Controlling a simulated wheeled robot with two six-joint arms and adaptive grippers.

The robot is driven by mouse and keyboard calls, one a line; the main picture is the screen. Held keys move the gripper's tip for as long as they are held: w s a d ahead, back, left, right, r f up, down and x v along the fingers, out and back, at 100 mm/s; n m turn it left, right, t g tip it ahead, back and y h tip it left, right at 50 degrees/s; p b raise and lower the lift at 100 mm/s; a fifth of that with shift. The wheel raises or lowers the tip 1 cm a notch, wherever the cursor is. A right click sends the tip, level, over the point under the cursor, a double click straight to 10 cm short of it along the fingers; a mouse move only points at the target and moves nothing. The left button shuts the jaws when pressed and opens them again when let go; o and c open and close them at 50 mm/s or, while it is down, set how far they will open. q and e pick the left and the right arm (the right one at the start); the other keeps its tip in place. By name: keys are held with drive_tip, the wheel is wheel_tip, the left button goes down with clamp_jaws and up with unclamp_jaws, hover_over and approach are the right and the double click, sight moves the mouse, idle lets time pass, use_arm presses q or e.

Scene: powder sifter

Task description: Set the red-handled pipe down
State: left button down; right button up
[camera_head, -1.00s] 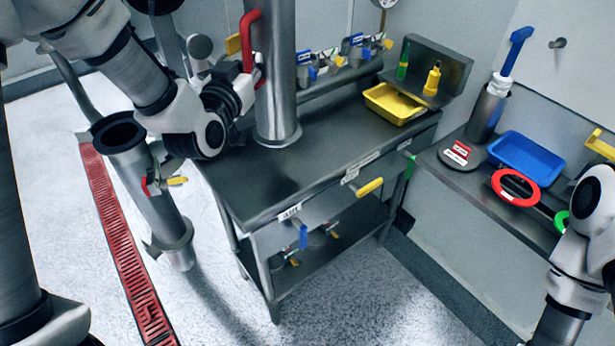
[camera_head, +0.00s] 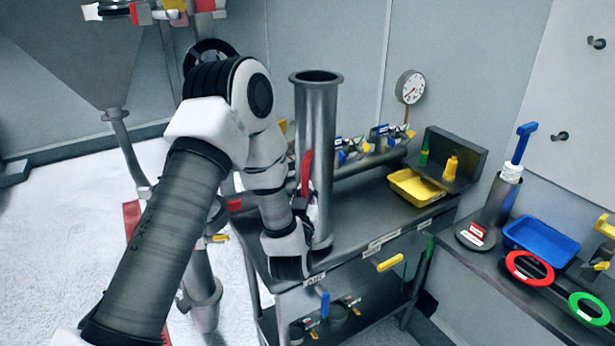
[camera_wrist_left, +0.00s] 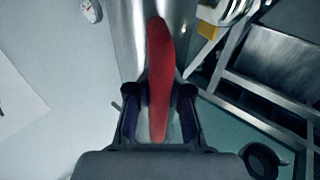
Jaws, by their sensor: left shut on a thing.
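The red-handled pipe is a tall steel tube (camera_head: 317,140) with a flanged open top, upright at the near side of the steel table (camera_head: 350,232). Its red handle (camera_head: 307,172) faces my left arm. My left gripper (camera_head: 303,203) is shut on that handle, partly hidden by its own wrist. In the left wrist view the red handle (camera_wrist_left: 160,70) runs between the two dark fingers (camera_wrist_left: 158,112), with the steel tube behind it. The pipe's foot is close to the table top; I cannot tell whether it touches. My right gripper is out of view.
A yellow tray (camera_head: 415,188) and a valve row (camera_head: 375,143) are at the table's back. A side shelf holds a blue tray (camera_head: 541,243), a red ring (camera_head: 530,268) and a green ring (camera_head: 590,308). Another metal pipe (camera_head: 203,290) stands left of the table.

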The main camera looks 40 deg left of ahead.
use_arm(q)
drive_tip(key=shift+w+a+f, duration=0.1)
drive_tip(key=shift+f, duration=0.55)
drive_tip(key=shift+w+a+f, duration=0.1)
drive_tip(key=shift+w+f, duration=0.05)
drive_tip(key=shift+f, duration=0.2)
drive_tip(key=c, duration=1.1)
unclamp_jaws()
drive_tip(key=shift+s, duration=0.2)
drive_tip(key=shift+s+r, duration=0.1)
